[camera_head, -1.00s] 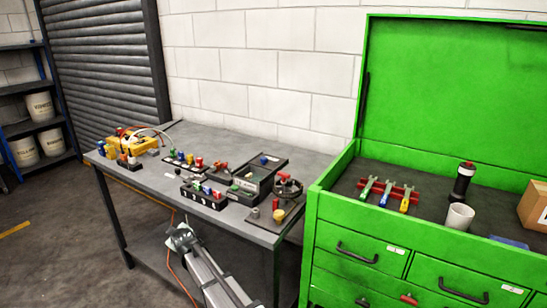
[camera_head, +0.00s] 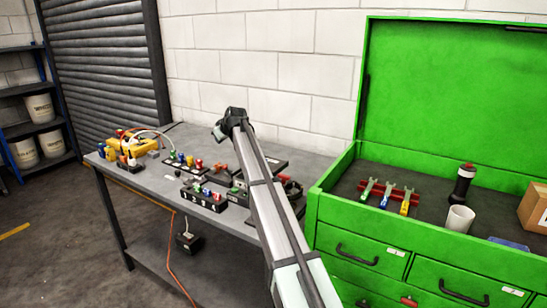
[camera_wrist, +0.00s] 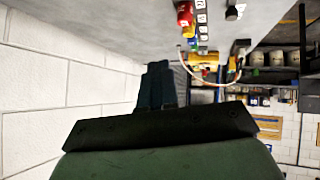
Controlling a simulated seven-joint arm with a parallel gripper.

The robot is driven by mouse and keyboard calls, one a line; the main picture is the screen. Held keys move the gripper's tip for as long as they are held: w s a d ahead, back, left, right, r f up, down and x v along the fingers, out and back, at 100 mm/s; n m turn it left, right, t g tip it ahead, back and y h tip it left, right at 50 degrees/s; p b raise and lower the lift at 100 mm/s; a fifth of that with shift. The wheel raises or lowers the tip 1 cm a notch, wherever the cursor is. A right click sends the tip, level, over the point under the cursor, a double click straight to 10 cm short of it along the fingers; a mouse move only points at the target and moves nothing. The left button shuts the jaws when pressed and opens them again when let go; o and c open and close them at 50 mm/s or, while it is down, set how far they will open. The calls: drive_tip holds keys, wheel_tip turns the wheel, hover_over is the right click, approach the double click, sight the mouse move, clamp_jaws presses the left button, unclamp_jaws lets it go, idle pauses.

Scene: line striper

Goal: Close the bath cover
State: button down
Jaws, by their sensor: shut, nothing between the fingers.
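The bath looks to be the dark box (camera_head: 226,172) in the middle of the bench's right half. My arm crosses in front and hides much of it. A dark flat panel (camera_head: 275,166), which may be its cover, shows just right of my arm; its angle is hard to tell. My gripper (camera_head: 219,130) is above and behind the box, near the white wall, apart from it. In the wrist view its fingers (camera_wrist: 158,75) are together and empty.
The grey bench (camera_head: 190,140) holds a numbered block (camera_head: 203,196), coloured pieces (camera_head: 184,160) and a yellow case (camera_head: 135,144) at left. An open green tool chest (camera_head: 335,175) stands close on the right.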

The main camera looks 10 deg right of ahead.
drive_tip(key=s+d+m+g+y, duration=0.15)
drive_tip(key=d+g, duration=0.25)
drive_tip(key=d, duration=1.3)
drive_tip(key=g+y, duration=0.2)
drive_tip(key=g, duration=0.1)
approach(273, 164)
drive_tip(key=shift+m, duration=0.45)
drive_tip(key=w+f, duration=0.1)
drive_tip(key=w+a+f, duration=0.1)
drive_tip(key=f, duration=0.1)
drive_tip(key=shift+w+a+f, duration=0.25)
drive_tip(key=shift+w+a, duration=0.15)
drive_tip(key=shift+s+a+f, duration=0.1)
drive_tip(key=shift+s+a, duration=0.05)
drive_tip(key=shift+a, duration=0.35)
drive_tip(key=shift+s+a+f, duration=0.1)
drive_tip(key=shift+s+a, duration=0.1)
drive_tip(key=shift+a, duration=0.3)
drive_tip(key=shift+s+a, duration=0.2)
drive_tip(key=shift+a, duration=0.75)
drive_tip(key=s+a, duration=0.8)
